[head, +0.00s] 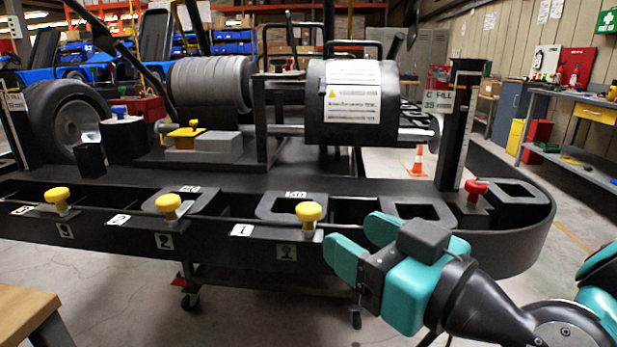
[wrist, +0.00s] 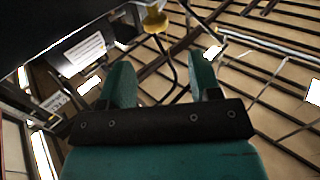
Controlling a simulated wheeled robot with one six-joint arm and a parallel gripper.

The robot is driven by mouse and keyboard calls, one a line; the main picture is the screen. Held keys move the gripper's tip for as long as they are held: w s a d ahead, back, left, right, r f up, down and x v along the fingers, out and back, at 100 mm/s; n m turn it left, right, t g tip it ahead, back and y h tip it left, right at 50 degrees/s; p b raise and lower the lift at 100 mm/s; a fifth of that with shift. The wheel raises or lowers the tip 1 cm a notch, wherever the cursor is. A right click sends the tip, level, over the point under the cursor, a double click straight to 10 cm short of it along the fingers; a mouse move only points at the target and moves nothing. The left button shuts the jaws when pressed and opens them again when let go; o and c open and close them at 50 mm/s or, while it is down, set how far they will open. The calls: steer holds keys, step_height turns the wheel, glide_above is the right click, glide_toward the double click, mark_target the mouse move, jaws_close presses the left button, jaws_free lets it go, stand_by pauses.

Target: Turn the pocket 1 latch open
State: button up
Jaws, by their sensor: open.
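Several yellow latch knobs stand in a row along the kart's black side rail (head: 210,248).
Further yellow knobs (head: 168,205) are to the left. A red knob (head: 475,189) stands near the right end, by a black post (head: 459,120). An open rectangular pocket (head: 418,212) is behind my gripper. A wooden table corner (head: 28,312) is at lower left.

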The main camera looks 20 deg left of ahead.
mark_target(314, 211)
steer(key=p+x, duration=0.7)
steer(key=x, duration=0.1)
steer(key=shift+w+a+r+p, duration=0.1)
steer(key=shift+w+r+p, duration=0.15)
steer(key=shift+p, duration=0.1)
steer(key=shift+w+a+f+p, duration=0.3)
steer(key=shift+w+a+p, duration=0.05)
steer(key=shift+a, duration=0.15)
steer(key=shift+c, duration=0.2)
steer(key=c, duration=0.8)
